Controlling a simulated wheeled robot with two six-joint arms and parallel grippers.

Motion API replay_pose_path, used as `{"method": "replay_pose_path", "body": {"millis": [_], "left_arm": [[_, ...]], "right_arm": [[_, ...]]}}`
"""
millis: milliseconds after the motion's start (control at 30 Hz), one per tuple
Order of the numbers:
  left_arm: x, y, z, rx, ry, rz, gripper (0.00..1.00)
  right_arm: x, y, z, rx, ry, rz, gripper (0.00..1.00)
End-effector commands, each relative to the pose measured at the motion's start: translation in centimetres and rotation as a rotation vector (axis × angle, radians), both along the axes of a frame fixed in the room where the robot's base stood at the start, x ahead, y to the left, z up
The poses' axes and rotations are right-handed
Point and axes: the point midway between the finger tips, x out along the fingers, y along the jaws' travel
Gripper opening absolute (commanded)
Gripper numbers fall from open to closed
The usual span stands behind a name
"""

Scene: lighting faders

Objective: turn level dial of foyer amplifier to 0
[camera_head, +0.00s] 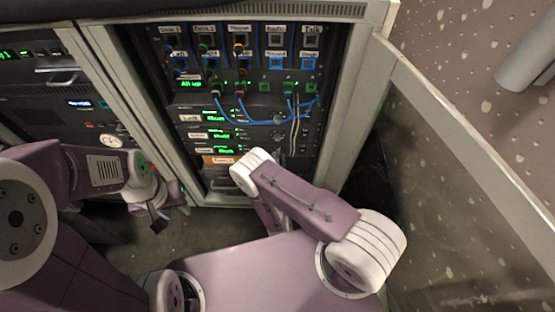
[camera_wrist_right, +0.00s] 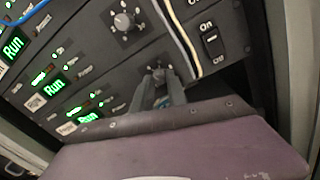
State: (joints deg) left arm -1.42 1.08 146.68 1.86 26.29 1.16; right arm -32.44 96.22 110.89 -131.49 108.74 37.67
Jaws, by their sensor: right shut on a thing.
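In the right wrist view, my right gripper (camera_wrist_right: 162,92) has its two fingers closed around a small dial (camera_wrist_right: 160,74) on the dark amplifier panel. The fingers cover most of the dial, so its pointer cannot be read. A second dial (camera_wrist_right: 124,21) with marks around it stands uncovered on the unit above. In the head view, the stacked amplifiers show green displays (camera_head: 217,134); their small labels are too blurred to tell which is the foyer one. My right arm hides the right gripper there. My left gripper (camera_head: 165,212) hangs low at the left, away from the amplifiers; its jaw opening is unclear.
Blue cables (camera_head: 262,121) hang in front of the rack from the patch panel above. A pale cable (camera_wrist_right: 178,30) runs close to the gripped dial, with an On rocker switch (camera_wrist_right: 212,42) beside it. An open rack door (camera_head: 455,150) stands to the right.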

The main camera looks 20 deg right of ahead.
Motion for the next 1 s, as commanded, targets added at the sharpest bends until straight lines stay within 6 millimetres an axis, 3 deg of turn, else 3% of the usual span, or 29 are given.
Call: {"method": "replay_pose_path", "body": {"millis": [367,1000], "left_arm": [[0.0,0.0,0.9,0.000,0.000,0.000,0.36],[0.0,0.0,2.8,0.000,0.000,0.000,0.36]], "right_arm": [[0.0,0.0,0.2,-0.157,0.046,0.000,0.00],[0.0,0.0,0.2,-0.735,0.212,0.002,0.00]]}}
